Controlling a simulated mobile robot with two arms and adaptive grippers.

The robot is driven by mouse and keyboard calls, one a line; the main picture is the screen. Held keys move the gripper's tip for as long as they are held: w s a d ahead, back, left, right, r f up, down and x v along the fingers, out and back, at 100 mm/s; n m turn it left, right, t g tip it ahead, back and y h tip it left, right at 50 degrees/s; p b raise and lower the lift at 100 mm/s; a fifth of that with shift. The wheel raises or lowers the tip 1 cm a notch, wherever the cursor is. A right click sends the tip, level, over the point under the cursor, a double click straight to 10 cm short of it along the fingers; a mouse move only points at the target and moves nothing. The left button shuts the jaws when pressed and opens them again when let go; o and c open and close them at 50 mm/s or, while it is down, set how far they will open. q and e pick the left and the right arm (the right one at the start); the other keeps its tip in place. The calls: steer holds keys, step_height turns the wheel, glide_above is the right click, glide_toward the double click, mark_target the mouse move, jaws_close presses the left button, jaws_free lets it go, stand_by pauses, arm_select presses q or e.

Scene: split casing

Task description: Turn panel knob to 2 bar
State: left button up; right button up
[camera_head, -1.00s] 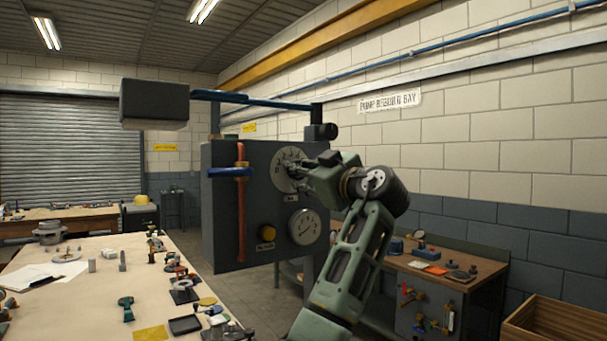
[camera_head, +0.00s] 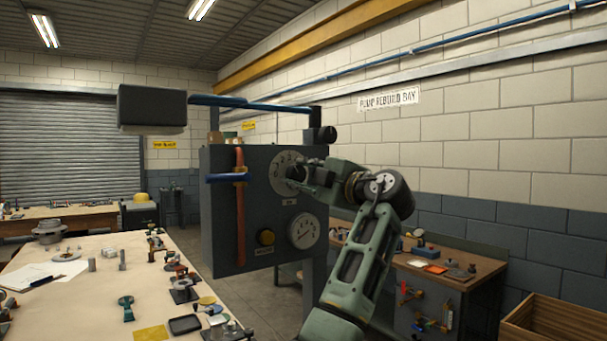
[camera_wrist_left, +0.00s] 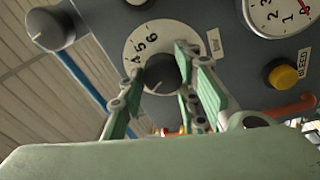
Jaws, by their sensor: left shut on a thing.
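The dark panel knob (camera_wrist_left: 163,73) sits in the middle of a pale round dial (camera_wrist_left: 138,50) with the numerals 4, 5 and 6 readable and a "bar" label beside it. A short light mark shows on the knob's lower edge in the wrist view; the 2 on this dial is not readable. My left gripper (camera_wrist_left: 165,82) has its green fingers on either side of the knob and is shut on it. In the head view my left gripper (camera_head: 297,173) is at the dial (camera_head: 279,166) and hides part of it. My right gripper is not in view.
The grey panel (camera_head: 222,220) also carries a pressure gauge (camera_head: 303,231), a yellow bleed button (camera_head: 266,237) and a red pipe (camera_head: 239,225) with a blue handle (camera_head: 226,177). A cluttered table (camera_head: 90,280) stands at left, a workbench (camera_head: 450,282) at right.

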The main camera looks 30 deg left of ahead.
arm_select(q)
steer(key=shift+s+r+n, duration=0.1)
steer(key=shift+r+n, duration=0.2)
steer(key=shift+r, duration=0.2)
steer(key=o, duration=0.8)
steer(key=shift+o, duration=1.3)
steer(key=shift+f, duration=0.15)
steer(key=shift+s+d+f, duration=0.1)
steer(key=shift+d+f, duration=0.1)
steer(key=shift+d, duration=0.25)
steer(key=v, duration=1.1)
